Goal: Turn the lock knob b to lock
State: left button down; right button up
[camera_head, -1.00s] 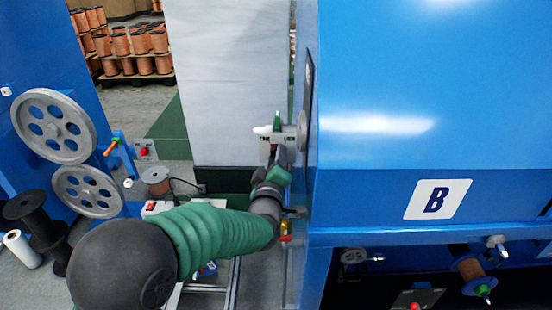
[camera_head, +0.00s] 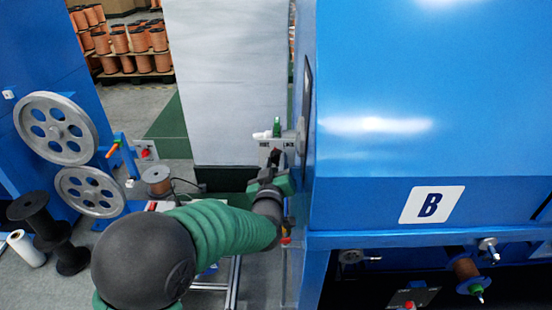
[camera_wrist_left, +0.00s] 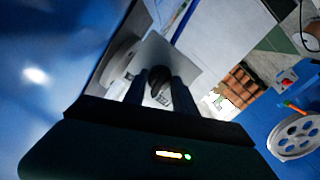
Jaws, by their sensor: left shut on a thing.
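A grey-white plate (camera_head: 270,146) with small printed labels sits on the left side of the blue machine B in the head view. A dark round knob (camera_wrist_left: 158,78) stands in front of the pale plate (camera_wrist_left: 155,50) in the left wrist view. My left gripper (camera_wrist_left: 160,88) is shut on this knob, with one finger on each side. In the head view my left gripper (camera_head: 270,162) is at the plate, and the knob is mostly hidden there. The knob's pointing direction is not clear. My right gripper is not in view.
The blue machine body with a B label (camera_head: 432,204) fills the right side. A green-and-white fitting (camera_head: 274,128) stands above the plate. Grey spoked wheels (camera_head: 56,128) and dark spools (camera_head: 48,232) are at the left. A pale panel (camera_head: 225,80) stands behind.

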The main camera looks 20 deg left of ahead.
pick_arm(q)
jog(key=m+p, duration=0.1)
jog(key=m, duration=0.1)
jog(key=m+p, duration=0.4)
jog(key=shift+d+r+g, duration=0.1)
jog(key=shift+r+g, duration=0.2)
jog(key=shift+r, duration=0.05)
jog(key=m+y+p, duration=0.1)
jog(key=m+p, duration=0.1)
jog(key=p, duration=0.1)
jog(key=shift+m, duration=0.4)
jog(key=shift+d+f+m+p, duration=0.1)
jog(key=shift+m+p, duration=0.7)
jog(key=shift+m, duration=0.1)
jog(key=c, duration=1)
grip_release()
jog(key=shift+w+f, duration=0.1)
jog(key=shift+f, duration=0.05)
